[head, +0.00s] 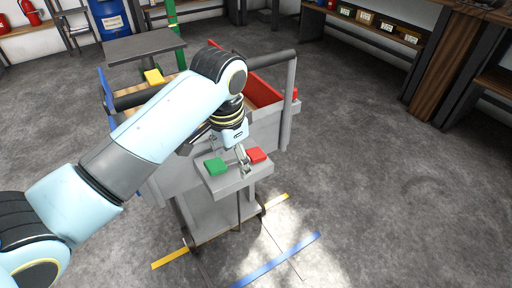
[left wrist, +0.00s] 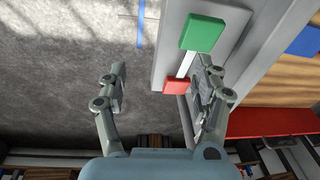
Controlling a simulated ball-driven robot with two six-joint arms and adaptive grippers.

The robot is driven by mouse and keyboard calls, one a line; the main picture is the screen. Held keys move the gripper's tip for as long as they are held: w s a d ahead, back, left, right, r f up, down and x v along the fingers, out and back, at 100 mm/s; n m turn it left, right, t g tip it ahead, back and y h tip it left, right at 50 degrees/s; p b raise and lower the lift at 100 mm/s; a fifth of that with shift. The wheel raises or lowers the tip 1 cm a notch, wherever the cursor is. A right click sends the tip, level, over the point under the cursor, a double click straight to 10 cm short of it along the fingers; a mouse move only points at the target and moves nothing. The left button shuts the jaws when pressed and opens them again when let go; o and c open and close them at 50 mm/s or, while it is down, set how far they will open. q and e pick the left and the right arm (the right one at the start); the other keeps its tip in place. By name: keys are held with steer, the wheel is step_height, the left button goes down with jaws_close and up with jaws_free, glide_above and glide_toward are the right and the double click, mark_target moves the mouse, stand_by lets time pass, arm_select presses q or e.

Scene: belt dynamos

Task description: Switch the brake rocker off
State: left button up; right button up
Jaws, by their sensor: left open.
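The brake rocker is on a light grey shelf (head: 238,182) on the near side of a grey cart. It has a green pad (head: 216,166) on the left and a red pad (head: 257,155) on the right. My left gripper (head: 243,160) is over the shelf between the pads and partly hides the rocker's middle. In the left wrist view, my open left gripper (left wrist: 162,82) has the red pad (left wrist: 176,87) between its fingers, nearer the right one. The green pad (left wrist: 203,33) is beyond the fingertips. I cannot tell whether a finger touches the rocker.
The cart has a black handle bar (head: 270,60) and a red inner panel (head: 262,91). A dark table (head: 143,46) stands behind it. Blue (head: 277,259) and yellow (head: 169,259) floor strips lie near its base. The floor to the right is clear.

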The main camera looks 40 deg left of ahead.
arm_select(q)
step_height(320, 180, up, 3)
steer(key=m+g, duration=0.1)
glide_above(256, 153)
steer(key=shift+h, duration=0.3)
step_height(256, 153, down, 10)
steer(key=shift+f+b, duration=0.15)
steer(key=shift+b, duration=0.95)
arm_select(e)
steer(key=shift+w+d+f, duration=0.1)
steer(key=shift+d+f, duration=0.1)
steer(key=shift+f, duration=0.3)
steer(key=shift+d+f, duration=0.15)
steer(key=shift+f, duration=0.35)
arm_select(q)
jaws_close()
arm_select(e)
steer(key=shift+a+r, duration=0.1)
